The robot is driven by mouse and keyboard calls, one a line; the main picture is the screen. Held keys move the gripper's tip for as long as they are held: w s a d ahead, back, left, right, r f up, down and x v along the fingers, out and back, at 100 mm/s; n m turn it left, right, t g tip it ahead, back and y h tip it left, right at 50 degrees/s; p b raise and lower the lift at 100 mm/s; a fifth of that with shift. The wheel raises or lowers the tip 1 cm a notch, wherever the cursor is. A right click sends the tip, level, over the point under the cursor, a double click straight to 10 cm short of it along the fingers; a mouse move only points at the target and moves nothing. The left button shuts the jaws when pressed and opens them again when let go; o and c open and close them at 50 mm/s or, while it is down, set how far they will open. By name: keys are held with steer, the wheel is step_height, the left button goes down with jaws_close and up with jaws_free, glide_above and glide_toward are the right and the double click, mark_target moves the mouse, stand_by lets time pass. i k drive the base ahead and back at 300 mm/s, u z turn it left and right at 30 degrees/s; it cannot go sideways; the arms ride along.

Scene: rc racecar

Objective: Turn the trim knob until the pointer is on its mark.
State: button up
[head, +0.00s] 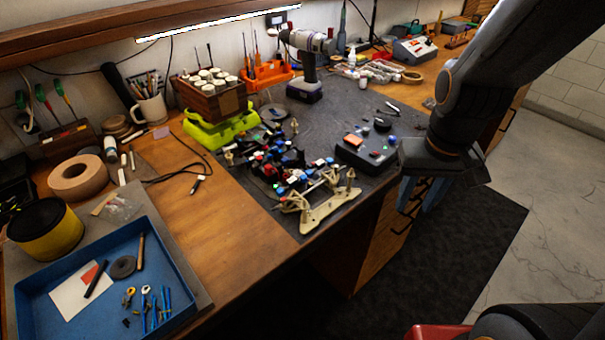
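A small black control box (350,157) sits on the dark mat near the bench's front edge. It has an orange-red patch on top and small green and red spots. A dark round knob (383,125) stands at its back right; I cannot make out a pointer or a mark at this size. My gripper (422,194) hangs to the right of the box, in front of the bench edge, fingers down. Its bluish fingers look apart with nothing between them. It does not touch the box or knob.
A partly built car chassis (320,212) with many small parts lies just left of the box. A drill (305,75) stands behind. A blue tray (70,318) is at the front left. Wooden drawers (372,250) are below the bench edge. The mat behind the box is mostly clear.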

mark_target(392, 139)
steer(key=u, duration=0.75)
steer(key=k, duration=0.45)
steer(key=i, duration=1)
